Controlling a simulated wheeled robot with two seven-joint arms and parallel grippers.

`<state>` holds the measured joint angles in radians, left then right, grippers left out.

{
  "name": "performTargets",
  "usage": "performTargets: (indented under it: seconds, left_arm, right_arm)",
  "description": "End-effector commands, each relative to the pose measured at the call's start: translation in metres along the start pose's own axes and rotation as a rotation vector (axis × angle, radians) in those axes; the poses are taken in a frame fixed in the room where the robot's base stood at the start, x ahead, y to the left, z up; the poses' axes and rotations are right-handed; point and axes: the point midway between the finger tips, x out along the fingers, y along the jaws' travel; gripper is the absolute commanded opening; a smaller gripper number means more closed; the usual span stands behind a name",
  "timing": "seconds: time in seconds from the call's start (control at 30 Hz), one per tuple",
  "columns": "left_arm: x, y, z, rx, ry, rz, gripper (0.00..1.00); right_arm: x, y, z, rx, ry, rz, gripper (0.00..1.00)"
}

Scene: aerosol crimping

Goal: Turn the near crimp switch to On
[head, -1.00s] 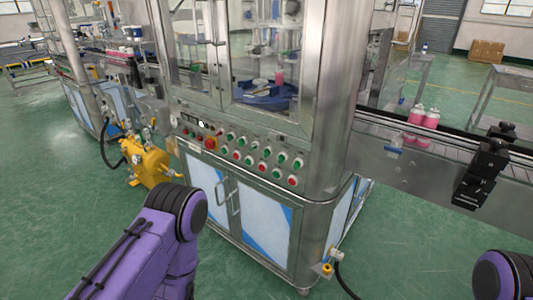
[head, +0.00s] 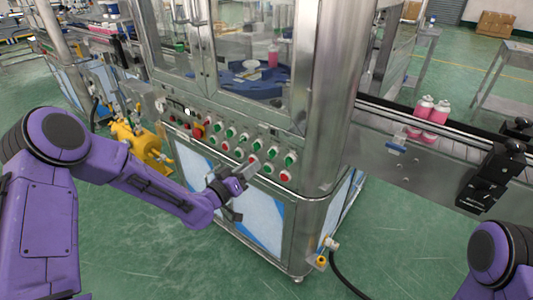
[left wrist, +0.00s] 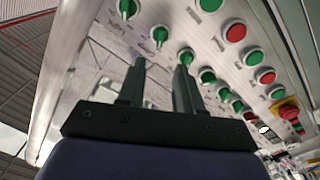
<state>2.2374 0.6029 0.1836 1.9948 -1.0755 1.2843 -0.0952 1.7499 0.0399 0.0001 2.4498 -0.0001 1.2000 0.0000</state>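The control panel (head: 190,124) on the machine's front has rows of green knob switches and red buttons. Its labels are too small to read, so I cannot tell which switch is the near crimp one. My left gripper (head: 250,172) is in front of the panel's lower right part. In the left wrist view, the left gripper (left wrist: 161,63) has its two fingers apart with nothing between them. A green switch (left wrist: 160,35) shows just beyond the gap, and another green switch (left wrist: 187,57) is by the right fingertip. Contact cannot be told. My right gripper is out of view.
A red emergency-type knob (left wrist: 287,112) sits farther along the panel. Glass doors (head: 255,55) are above and cabinet doors (head: 262,215) below. A yellow pump (head: 140,140) stands left. A conveyor (head: 400,125) with pink bottles (head: 430,118) extends right. The floor in front is clear.

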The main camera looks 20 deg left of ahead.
Motion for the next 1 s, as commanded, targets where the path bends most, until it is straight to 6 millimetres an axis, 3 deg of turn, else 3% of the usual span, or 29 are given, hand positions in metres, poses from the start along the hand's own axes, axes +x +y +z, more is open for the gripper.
performTargets:
  seconds: [0.2, 0.33, 0.5, 0.73, 0.83, 1.0]
  left_arm:
    - [0.051, 0.002, 0.001, 0.001, -0.004, 0.002, 0.35]
    - [0.073, 0.002, 0.002, -0.001, -0.005, 0.001, 0.35]
    - [0.086, 0.002, 0.003, -0.003, -0.006, 0.000, 0.35]
    - [0.087, 0.001, 0.003, -0.004, -0.005, 0.000, 0.35]
    - [0.087, 0.001, 0.003, -0.004, -0.005, 0.000, 0.03]
    - [0.087, 0.001, 0.003, -0.004, -0.005, 0.000, 0.00]
  right_arm:
    - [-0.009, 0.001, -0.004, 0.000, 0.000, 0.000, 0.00]
    - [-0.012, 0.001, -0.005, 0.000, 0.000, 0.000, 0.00]
    - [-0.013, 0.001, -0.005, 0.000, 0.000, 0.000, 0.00]
    - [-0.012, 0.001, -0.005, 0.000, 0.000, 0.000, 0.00]
    - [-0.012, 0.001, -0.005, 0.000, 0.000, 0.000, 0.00]
    - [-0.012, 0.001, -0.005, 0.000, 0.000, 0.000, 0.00]
